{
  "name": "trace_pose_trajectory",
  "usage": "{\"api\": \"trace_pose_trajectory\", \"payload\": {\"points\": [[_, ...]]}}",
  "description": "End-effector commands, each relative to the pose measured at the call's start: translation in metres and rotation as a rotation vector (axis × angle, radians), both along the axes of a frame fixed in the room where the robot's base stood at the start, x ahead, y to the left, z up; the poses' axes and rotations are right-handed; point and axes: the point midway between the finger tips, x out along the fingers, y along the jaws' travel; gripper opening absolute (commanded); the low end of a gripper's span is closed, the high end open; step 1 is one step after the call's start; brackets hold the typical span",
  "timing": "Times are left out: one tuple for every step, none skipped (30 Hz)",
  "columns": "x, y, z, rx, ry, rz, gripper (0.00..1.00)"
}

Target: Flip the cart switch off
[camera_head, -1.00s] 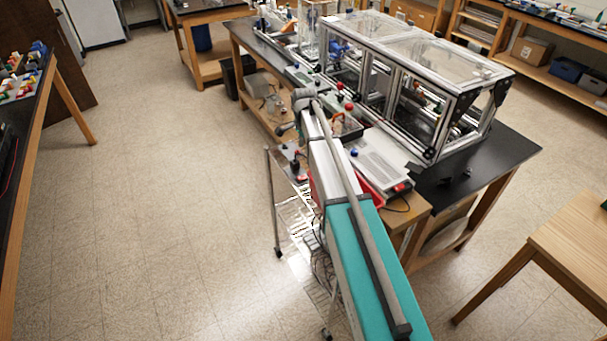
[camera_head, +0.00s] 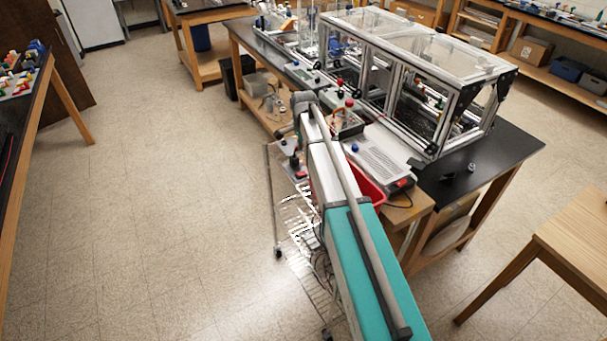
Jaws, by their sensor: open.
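The wire cart (camera_head: 272,205) stands on the floor at the left side of the bench, partly covered by my arm. On its top is a small device (camera_head: 294,165) with a dark body and a red part. It is too small to tell which part is the switch or how it is set. My arm reaches from the bottom right up to a grey joint above the cart. The end of the arm is hidden behind its links, and I cannot make out my gripper or its fingers.
A black-topped bench (camera_head: 505,150) carries a large aluminium extrusion frame (camera_head: 440,48) with clear panels. A red tray (camera_head: 366,184) and a light grey device (camera_head: 385,155) are close to the right of my arm. A wooden table (camera_head: 565,255) stands at the lower right. The floor left of the cart is clear.

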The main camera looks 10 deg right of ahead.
Motion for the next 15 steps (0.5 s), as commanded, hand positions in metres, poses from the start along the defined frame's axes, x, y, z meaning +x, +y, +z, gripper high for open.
{"api": "trace_pose_trajectory", "payload": {"points": [[0.000,0.000,-0.008,0.000,0.000,0.000,0.49],[0.000,0.000,-0.010,0.000,0.000,0.000,0.49],[0.000,0.000,-0.013,0.000,0.000,0.000,0.49],[0.000,0.000,-0.015,0.000,0.000,0.000,0.49],[0.000,0.000,-0.018,0.000,0.000,0.000,0.49],[0.000,0.000,-0.021,0.000,0.000,0.000,0.49],[0.000,0.000,-0.023,0.000,0.000,0.000,0.49],[0.000,0.000,-0.025,0.000,0.000,0.000,0.49],[0.000,0.000,-0.028,0.000,0.000,0.000,0.49],[0.000,0.000,-0.030,0.000,0.000,0.000,0.49],[0.000,0.000,-0.033,0.000,0.000,0.000,0.49],[0.000,0.000,-0.035,0.000,0.000,0.000,0.49],[0.000,0.000,-0.038,0.000,0.000,0.000,0.49],[0.000,0.000,-0.040,0.000,0.000,0.000,0.49],[0.000,0.000,-0.043,0.000,0.000,0.000,0.49]]}}
